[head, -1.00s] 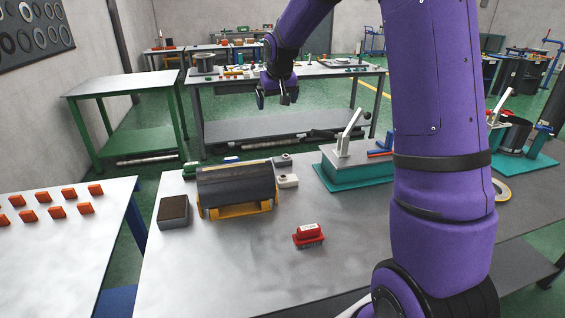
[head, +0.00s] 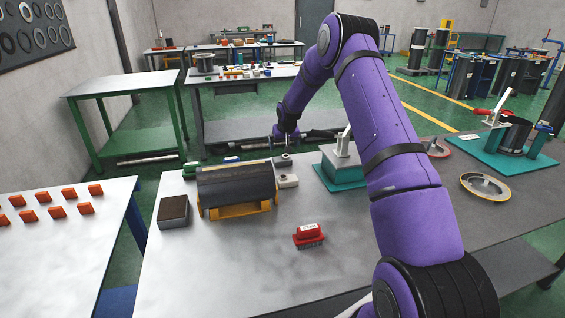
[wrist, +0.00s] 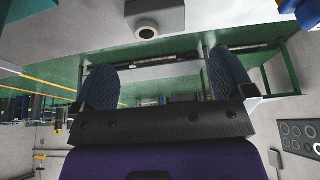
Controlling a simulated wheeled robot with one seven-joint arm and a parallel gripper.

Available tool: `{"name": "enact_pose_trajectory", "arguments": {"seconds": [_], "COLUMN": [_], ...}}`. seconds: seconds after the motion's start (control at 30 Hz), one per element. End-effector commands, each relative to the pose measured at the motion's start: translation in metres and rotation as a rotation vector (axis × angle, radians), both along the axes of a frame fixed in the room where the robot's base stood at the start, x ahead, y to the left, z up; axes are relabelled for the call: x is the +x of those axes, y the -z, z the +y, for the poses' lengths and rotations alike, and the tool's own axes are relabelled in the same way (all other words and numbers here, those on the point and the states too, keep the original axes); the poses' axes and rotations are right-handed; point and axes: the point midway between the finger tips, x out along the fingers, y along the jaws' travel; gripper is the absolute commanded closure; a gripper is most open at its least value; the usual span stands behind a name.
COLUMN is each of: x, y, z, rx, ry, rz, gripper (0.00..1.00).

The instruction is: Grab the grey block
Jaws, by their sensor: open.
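A teal-based fixture (head: 342,168) stands close right, partly behind my arm.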

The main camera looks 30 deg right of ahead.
Motion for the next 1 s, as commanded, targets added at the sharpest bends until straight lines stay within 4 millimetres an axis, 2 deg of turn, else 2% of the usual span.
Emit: {"name": "enact_pose_trajectory", "arguments": {"seconds": [0.1,0.3,0.47,0.8,1.0], "x": [0.006,0.015,0.019,0.033,0.037], "y": [0.018,0.041,0.048,0.086,0.094], "z": [-0.002,-0.005,-0.006,-0.014,-0.015], "rx": [0.001,0.001,0.0,0.001,-0.001], "ry": [0.0,0.0,0.0,0.0,-0.001], "rz": [0.003,0.003,0.001,0.002,0.001], "gripper": [0.0,0.0,0.0,0.0,0.0]}}
